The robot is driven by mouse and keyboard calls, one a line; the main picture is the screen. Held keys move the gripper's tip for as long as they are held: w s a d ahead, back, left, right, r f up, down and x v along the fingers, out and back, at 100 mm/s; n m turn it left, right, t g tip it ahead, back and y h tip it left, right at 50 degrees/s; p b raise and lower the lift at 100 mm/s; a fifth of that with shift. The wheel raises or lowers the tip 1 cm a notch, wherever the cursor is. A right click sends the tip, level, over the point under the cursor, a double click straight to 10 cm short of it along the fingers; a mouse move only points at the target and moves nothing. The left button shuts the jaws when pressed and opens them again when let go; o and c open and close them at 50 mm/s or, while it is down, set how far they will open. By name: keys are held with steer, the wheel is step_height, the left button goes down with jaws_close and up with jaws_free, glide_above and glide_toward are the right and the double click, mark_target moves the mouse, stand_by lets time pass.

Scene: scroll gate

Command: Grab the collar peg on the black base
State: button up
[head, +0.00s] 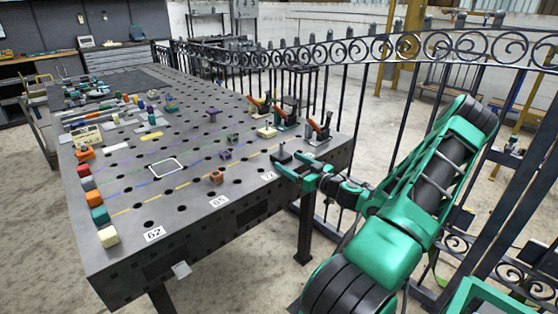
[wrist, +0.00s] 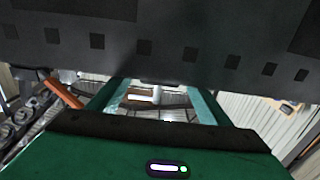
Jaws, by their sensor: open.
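A small black base (head: 284,157) with a short dark upright peg sits near the table's right front edge in the head view. I take this as the collar peg; its collar is too small to make out. My green gripper (head: 286,164) is close beside it, at the table's edge, with its fingers pointing toward the base. The fingers are apart and nothing shows between them. Whether they touch the base cannot be told. In the wrist view my open gripper (wrist: 155,98) shows below the table's dark side face (wrist: 160,45); the peg is not seen there.
Toggle clamps (head: 318,130) with red or orange handles stand just behind the base. A pale yellow block (head: 266,132) and a brown holed cube (head: 216,177) are on the table (head: 190,215). A black scroll fence (head: 345,60) runs behind the table and my arm.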

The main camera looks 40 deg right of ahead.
mark_target(281, 154)
steer(key=w, duration=0.5)
steer(key=shift+w, duration=0.25)
steer(key=c, duration=1.6)
steer(key=shift+o, duration=0.2)
